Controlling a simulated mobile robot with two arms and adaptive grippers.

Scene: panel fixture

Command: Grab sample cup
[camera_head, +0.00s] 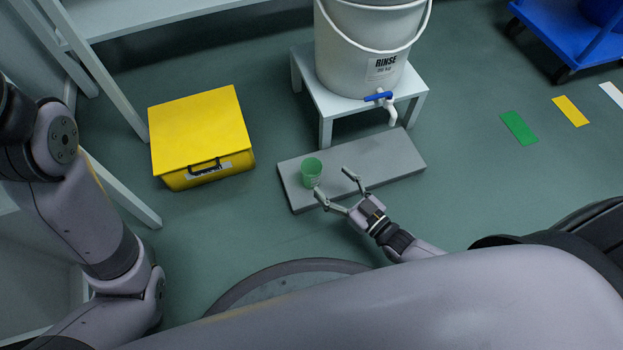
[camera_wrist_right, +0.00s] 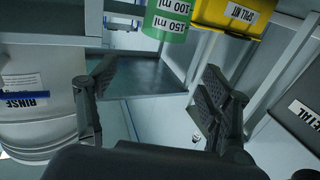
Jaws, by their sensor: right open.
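The green sample cup (camera_head: 311,174) stands upright on the left part of a low grey slab (camera_head: 375,160). My right gripper (camera_head: 332,181) is open and empty, just right of the cup. One fingertip looks very close to the cup's lower right side; I cannot tell whether it touches. In the right wrist view, the cup (camera_wrist_right: 168,20) shows its white ml marks at the top edge, partly cut off, beyond the open fingers (camera_wrist_right: 157,68). My left arm shows at the left, but its gripper is out of view.
A white rinse bucket (camera_head: 350,45) with a blue-handled tap (camera_head: 380,97) stands on a small white stool (camera_head: 325,105) behind the slab. A yellow case (camera_head: 200,130) sits on the floor to the left. A blue cart (camera_head: 570,40) is at the back right.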

